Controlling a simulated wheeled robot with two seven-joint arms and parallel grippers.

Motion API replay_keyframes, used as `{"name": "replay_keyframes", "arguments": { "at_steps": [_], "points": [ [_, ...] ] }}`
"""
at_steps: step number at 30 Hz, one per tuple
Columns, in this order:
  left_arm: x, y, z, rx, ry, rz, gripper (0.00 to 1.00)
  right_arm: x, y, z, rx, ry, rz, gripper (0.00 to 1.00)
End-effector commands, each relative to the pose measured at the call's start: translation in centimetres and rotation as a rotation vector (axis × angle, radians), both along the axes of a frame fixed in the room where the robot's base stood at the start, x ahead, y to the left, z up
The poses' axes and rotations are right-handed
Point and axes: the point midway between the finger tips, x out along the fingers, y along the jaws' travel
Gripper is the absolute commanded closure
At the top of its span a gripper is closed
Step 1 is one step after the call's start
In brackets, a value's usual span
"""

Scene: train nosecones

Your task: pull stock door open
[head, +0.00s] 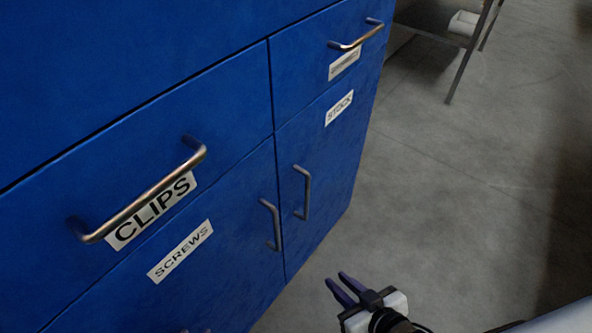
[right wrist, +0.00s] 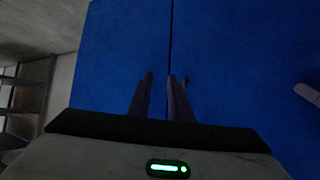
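The blue STOCK door (head: 330,150) is at the cabinet's lower right in the head view and looks shut. Its upright metal handle (head: 303,192) is near its left edge. My right gripper (head: 338,280) is in front of and below this handle, apart from it, with its fingers parted and nothing between them. The right wrist view shows these fingers (right wrist: 160,76) pointing at blue fronts beside a dark seam; I cannot make out the STOCK handle there. Only small tips of my left gripper (head: 195,331) show at the bottom edge of the head view.
The SCREWS door handle (head: 271,224) is close to the left of the STOCK handle. The CLIPS drawer handle (head: 140,195) and an upper right drawer handle (head: 356,36) stick out above. Open grey floor (head: 450,210) lies right of the cabinet, with a table leg (head: 467,60) behind.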

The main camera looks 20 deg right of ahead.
Motion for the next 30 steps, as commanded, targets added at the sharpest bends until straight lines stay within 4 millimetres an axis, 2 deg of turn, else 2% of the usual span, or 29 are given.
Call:
{"name": "replay_keyframes", "arguments": {
  "at_steps": [1,3,6,9,16,20,30],
  "points": [
    [-0.3,-0.1,-2.0,0.000,0.010,-0.004,0.69,2.5,-0.8,-0.5,0.000,-0.087,0.010,0.81],
    [-0.5,-0.4,-3.2,-0.003,0.014,-0.010,0.69,5.7,-1.6,0.6,0.022,-0.218,0.029,0.81],
    [-0.6,-0.9,-4.1,-0.010,0.014,-0.018,0.69,9.3,-2.4,2.6,0.063,-0.381,0.080,0.81],
    [-0.7,-1.2,-4.6,-0.015,0.012,-0.023,0.69,11.5,-2.6,4.6,0.107,-0.503,0.144,0.81],
    [-0.4,-1.3,-4.7,-0.016,0.002,-0.026,0.69,13.4,-2.4,6.9,0.160,-0.611,0.229,0.81],
    [-0.3,-1.3,-4.5,-0.017,-0.004,-0.027,0.69,14.9,-1.7,7.2,0.163,-0.616,0.229,0.81],
    [-0.2,-1.2,-5.2,-0.017,-0.005,-0.025,0.69,20.3,1.1,7.1,0.162,-0.614,0.228,0.81]
  ]
}}
